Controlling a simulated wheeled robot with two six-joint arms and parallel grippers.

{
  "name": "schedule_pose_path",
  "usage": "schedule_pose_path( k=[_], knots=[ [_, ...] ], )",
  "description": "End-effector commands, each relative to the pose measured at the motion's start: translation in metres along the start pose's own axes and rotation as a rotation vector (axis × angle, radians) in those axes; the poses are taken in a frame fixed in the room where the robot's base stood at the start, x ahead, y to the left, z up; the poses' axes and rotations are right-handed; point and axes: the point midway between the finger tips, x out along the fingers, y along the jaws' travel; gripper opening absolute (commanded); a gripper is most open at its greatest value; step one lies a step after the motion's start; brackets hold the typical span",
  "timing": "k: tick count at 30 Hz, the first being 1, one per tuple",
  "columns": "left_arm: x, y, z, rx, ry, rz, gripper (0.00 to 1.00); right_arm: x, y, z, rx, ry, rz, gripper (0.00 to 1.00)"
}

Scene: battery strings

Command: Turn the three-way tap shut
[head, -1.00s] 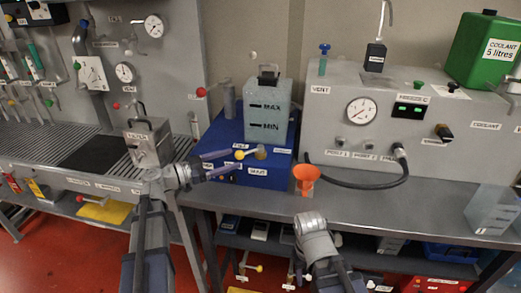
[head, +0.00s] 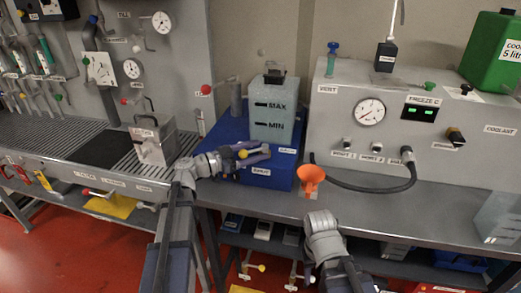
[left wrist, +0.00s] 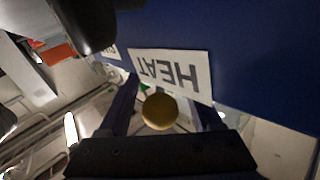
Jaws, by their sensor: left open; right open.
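The blue unit (head: 222,143) on the bench carries a tap lever with a yellow ball knob (head: 243,153) at its front. My left gripper (head: 248,156) is at this knob with its fingers apart. In the left wrist view the round yellow knob (left wrist: 160,112) shows between the two open fingers, below the HEAT label (left wrist: 170,72); I cannot tell whether a finger touches it. The tap's body is hidden by the gripper. My right gripper (head: 322,222) is low in front of the bench edge, away from the unit; its fingertips are hidden.
A clear tank (head: 272,112) stands on the blue unit. An orange funnel (head: 311,178) is just right of the unit. A black hose (head: 370,187) runs along the bench to the grey panel (head: 335,105). A metal box (head: 152,142) stands at left. The bench front at right is mostly clear.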

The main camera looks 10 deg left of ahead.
Motion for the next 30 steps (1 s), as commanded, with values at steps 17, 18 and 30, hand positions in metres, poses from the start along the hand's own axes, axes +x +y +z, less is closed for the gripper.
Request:
schedule_pose_path(
  k=[17, 18, 30],
  knots=[
    [0.018, 0.0, 0.0, 0.0, 0.0, 0.0, 0.59, 0.0, 0.0, 0.0, 0.0, 0.0, 0.0, 0.5],
    [0.018, 0.0, 0.0, 0.0, 0.0, 0.0, 0.54, 0.0, 0.0, 0.0, 0.0, 0.0, 0.0, 0.5],
    [0.018, 0.0, 0.0, 0.0, 0.0, 0.0, 0.09, 0.0, 0.0, 0.0, 0.0, 0.0, 0.0, 0.5]
  ],
)
